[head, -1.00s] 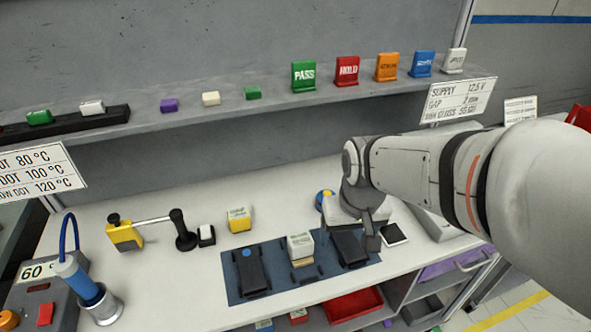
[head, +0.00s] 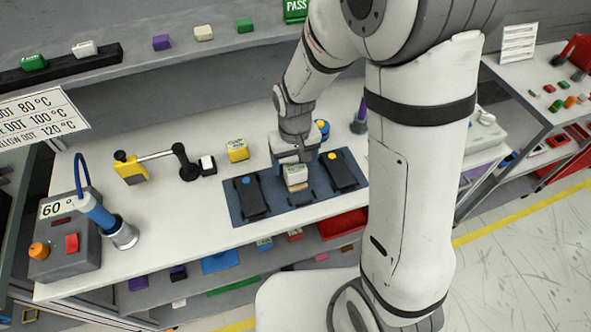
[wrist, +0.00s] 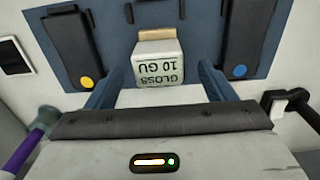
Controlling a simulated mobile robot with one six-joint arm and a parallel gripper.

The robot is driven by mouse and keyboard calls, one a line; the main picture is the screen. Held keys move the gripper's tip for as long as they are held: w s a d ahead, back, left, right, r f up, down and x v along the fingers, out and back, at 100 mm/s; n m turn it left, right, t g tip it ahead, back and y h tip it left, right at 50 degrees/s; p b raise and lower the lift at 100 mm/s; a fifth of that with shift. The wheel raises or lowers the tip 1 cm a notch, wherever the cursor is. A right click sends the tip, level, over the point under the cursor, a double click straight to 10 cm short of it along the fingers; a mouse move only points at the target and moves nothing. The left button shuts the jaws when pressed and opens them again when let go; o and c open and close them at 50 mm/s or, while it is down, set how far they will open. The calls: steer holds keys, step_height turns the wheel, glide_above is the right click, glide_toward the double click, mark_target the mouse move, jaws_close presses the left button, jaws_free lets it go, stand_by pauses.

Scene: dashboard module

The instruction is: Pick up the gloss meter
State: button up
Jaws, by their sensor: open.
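The gloss meter, a small white block with a tan part marked "GLOSS 10 GU", stands on the blue mat (head: 276,210) in the head view (head: 297,183). It also shows in the wrist view (wrist: 158,66), its label upside down. My gripper (head: 292,163) is just above and behind it in the head view, pointing down. In the wrist view my gripper (wrist: 158,88) is open, with a blue finger on each side of the block's near end. Nothing is held. I cannot tell whether a finger touches the block.
Dark devices flank the block: one with a blue dot (head: 252,200) and one with a yellow dot (head: 343,174). A yellow-and-white block (head: 237,150) and a black stand (head: 186,163) are to the left.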

mark_target(295, 166)
steer(key=shift+d+f+p, duration=0.1)
steer(key=shift+f+p, duration=0.35)
steer(key=shift+f, duration=1.75)
steer(key=shift+c, duration=0.2)
steer(key=shift+w, duration=0.1)
steer(key=c, duration=1.2)
step_height(295, 166, up, 9)
steer(key=shift+r+b, duration=0.1)
steer(key=shift+b, duration=0.55)
steer(key=shift+r, duration=0.45)
